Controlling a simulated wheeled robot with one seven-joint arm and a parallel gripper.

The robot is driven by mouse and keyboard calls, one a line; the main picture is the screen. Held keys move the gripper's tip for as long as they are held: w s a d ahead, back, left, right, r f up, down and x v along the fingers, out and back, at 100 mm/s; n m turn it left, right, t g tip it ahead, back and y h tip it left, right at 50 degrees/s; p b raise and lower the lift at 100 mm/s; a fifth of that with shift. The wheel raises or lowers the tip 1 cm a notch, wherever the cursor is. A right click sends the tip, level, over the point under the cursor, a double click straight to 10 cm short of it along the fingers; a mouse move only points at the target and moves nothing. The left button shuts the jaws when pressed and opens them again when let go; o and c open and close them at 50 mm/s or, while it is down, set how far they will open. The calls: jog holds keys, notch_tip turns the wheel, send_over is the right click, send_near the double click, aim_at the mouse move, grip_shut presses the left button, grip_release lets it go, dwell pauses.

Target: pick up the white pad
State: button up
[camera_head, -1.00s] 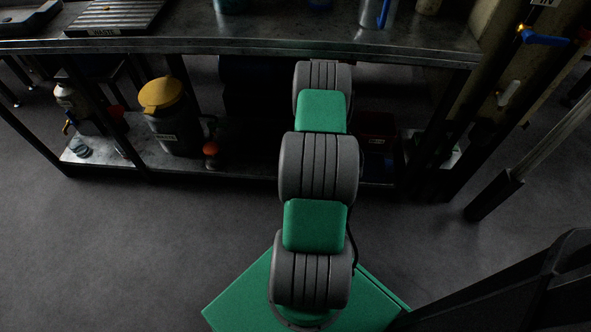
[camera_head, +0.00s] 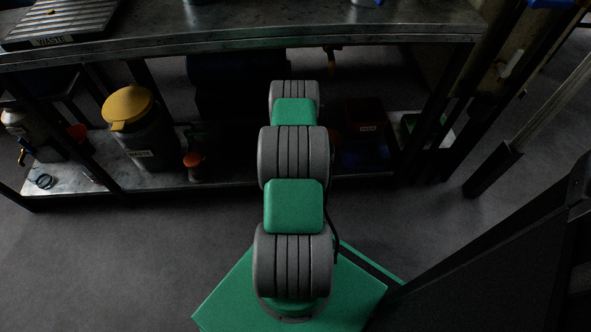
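I see no white pad in this view. My own grey and green arm reaches forward over the floor toward the lower shelf. Its far end is hidden behind its own links and in the dark under the bench, so my gripper does not show.
A metal bench (camera_head: 250,30) spans the top, with a ribbed tray (camera_head: 60,20) at left. Its lower shelf (camera_head: 110,183) holds a yellow-lidded bin (camera_head: 146,135), a red-capped container (camera_head: 195,167) and a dark red box (camera_head: 365,122). Grey floor (camera_head: 130,245) is clear at left.

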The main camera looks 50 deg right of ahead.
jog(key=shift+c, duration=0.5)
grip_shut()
